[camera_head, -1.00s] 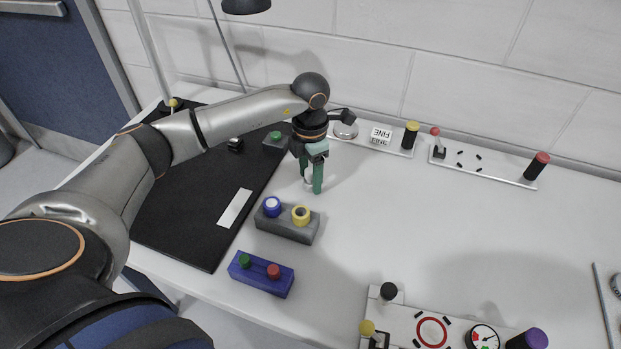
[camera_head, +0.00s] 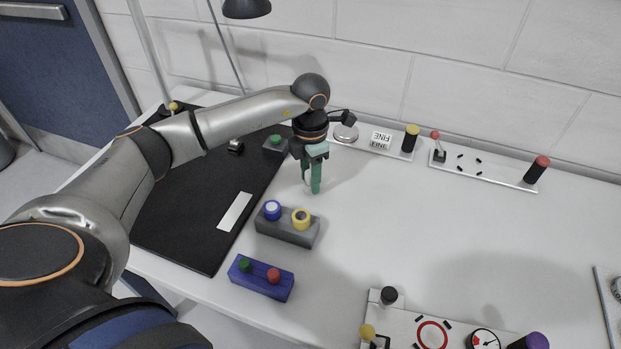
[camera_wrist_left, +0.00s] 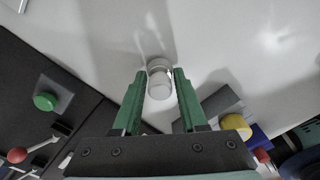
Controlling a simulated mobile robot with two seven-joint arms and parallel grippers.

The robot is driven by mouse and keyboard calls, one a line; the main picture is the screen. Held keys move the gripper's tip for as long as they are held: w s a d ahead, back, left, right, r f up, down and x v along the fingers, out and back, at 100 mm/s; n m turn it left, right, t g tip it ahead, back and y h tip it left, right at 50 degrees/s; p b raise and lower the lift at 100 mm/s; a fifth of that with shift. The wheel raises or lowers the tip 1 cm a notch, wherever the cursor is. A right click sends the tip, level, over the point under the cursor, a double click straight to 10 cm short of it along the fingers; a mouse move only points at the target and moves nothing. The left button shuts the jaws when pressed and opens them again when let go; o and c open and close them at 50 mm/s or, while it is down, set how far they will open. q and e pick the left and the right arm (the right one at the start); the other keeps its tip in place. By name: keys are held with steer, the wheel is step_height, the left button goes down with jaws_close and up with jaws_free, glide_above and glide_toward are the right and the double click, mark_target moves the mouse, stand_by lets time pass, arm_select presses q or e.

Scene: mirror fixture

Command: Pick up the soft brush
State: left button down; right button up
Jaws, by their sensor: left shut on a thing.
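The soft brush appears as a small, pale round-topped cylinder (camera_wrist_left: 159,84) between the green fingers in the left wrist view. My left gripper (camera_wrist_left: 157,88) is shut on it, with one finger on each side. In the head view my left gripper (camera_head: 310,180) points down at the white table, behind the grey block. Only a pale sliver of the brush (camera_head: 307,179) shows there, mostly hidden by the fingers. I cannot tell whether the brush touches the table. My right gripper is not in view.
A grey block (camera_head: 285,232) with blue and yellow rings and a blue block (camera_head: 260,280) with green and red knobs stand in front. A black mat (camera_head: 190,215) lies left. Panels with knobs line the wall. The table's middle right is clear.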

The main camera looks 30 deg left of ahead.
arm_select(q)
steer(key=shift+r, duration=0.5)
steer(key=s+d+r, duration=0.9)
steer(key=s+r, duration=0.1)
steer(key=r, duration=0.1)
steer(key=shift+s+r, duration=0.25)
steer(key=shift+d, duration=0.1)
steer(key=c, duration=1)
jaws_free()
steer(key=shift+c, duration=0.2)
jaws_close()
